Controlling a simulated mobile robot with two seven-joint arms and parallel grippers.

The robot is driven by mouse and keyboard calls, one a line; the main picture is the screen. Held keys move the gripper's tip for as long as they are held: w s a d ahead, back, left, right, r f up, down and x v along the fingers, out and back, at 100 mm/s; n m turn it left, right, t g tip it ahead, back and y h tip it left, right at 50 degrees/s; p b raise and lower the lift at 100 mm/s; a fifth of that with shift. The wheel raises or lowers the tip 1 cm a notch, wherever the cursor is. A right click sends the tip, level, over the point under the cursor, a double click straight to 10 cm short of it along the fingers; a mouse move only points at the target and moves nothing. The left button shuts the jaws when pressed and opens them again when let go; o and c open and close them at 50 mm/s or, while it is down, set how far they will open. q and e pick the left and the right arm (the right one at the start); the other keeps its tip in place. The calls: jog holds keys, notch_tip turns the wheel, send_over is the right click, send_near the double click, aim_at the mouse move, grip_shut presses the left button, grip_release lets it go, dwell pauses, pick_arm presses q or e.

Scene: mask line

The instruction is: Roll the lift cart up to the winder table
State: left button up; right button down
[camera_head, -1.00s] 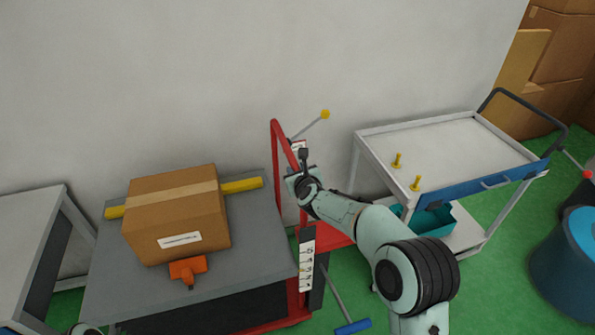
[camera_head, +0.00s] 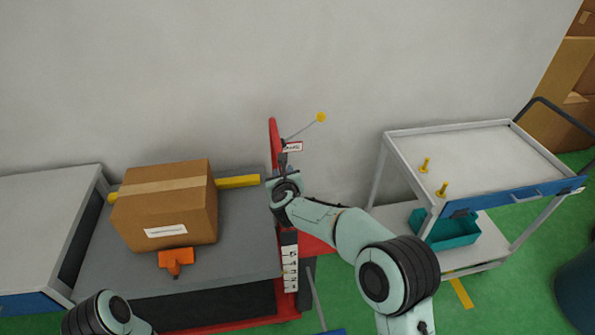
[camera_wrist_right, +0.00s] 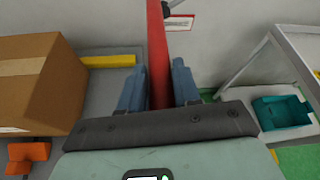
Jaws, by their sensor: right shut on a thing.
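The lift cart has a grey platform (camera_head: 245,230) and a red upright handle frame (camera_head: 273,135). A taped cardboard box (camera_head: 165,205) rides on the platform, with a yellow bar (camera_head: 238,181) behind it and an orange block (camera_head: 176,260) in front. My right gripper (camera_head: 285,175) is shut on the red handle bar; in the right wrist view the bar (camera_wrist_right: 158,60) passes between its two fingers (camera_wrist_right: 158,88). A grey-topped table (camera_head: 45,215), apparently the winder table, stands close at the platform's left end. Part of my left arm shows at bottom left; its gripper is out of view.
A white trolley (camera_head: 470,155) with two yellow pegs and a teal bin (camera_head: 445,228) on its lower shelf stands at right. A wall runs close behind. Cardboard boxes (camera_head: 575,70) are at far right.

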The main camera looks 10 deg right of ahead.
jog(key=shift+s+a, duration=0.15)
jog(key=shift+a, duration=0.4)
jog(key=c, duration=0.9)
grip_release()
jog(key=shift+d, duration=0.2)
jog(key=shift+s+r, duration=0.15)
jog(key=shift+s, duration=0.2)
pick_arm(q)
jog(key=f+b, duration=0.1)
jog(key=s+f+b, duration=0.2)
jog(key=shift+f, duration=0.35)
pick_arm(e)
jog(key=v, duration=1.2)
jog(key=shift+s+r, duration=0.15)
jog(key=shift+s, duration=0.05)
jog(key=shift+d, duration=0.1)
